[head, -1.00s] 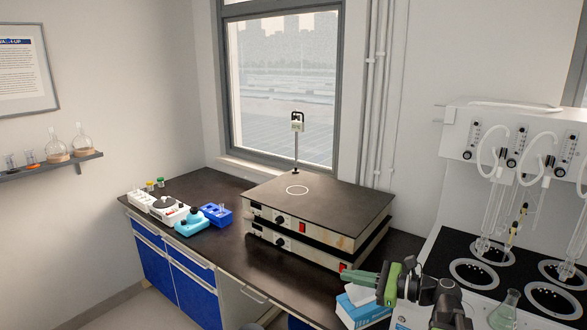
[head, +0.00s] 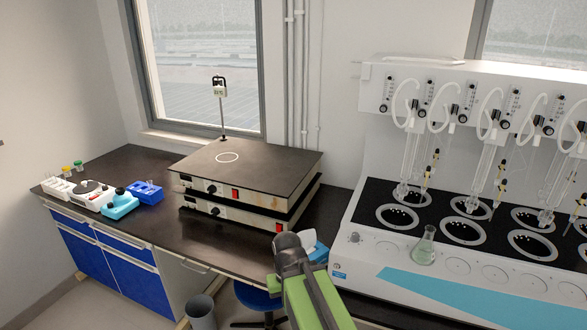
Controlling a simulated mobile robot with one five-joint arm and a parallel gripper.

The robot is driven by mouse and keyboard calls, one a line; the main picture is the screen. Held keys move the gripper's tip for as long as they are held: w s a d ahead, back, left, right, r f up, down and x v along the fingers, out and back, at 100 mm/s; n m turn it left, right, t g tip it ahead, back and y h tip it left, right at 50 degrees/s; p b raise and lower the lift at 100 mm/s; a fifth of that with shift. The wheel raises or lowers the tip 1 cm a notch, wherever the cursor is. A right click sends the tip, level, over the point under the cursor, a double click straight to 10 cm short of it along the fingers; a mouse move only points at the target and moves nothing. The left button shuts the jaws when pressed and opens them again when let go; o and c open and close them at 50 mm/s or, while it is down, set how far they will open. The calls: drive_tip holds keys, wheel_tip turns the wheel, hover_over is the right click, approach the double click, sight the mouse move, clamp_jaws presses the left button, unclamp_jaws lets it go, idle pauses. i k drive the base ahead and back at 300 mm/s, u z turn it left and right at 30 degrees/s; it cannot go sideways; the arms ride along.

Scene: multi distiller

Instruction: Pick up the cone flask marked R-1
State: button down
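A clear cone flask (head: 424,246) with a little greenish liquid stands upright on the white front ledge of the distiller (head: 372,240), right of the middle in the head view. Its marking is too small to read, so I cannot tell if it is R-1. My arm, with green and dark grey links, rises from the bottom edge, left of the flask and apart from it in the picture. No gripper fingers can be made out.
The distiller has several ringed wells and glass tubes above them. Two stacked hot plates (head: 260,168) stand on the dark bench (head: 150,225). A light blue and white box (head: 318,252) is partly behind my arm. A grey bin (head: 201,312) and blue stool (head: 255,297) are below.

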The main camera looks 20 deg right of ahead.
sight(423, 253)
drive_tip(key=u, duration=1.65)
drive_tip(key=k, duration=0.7)
drive_tip(key=z, duration=0.05)
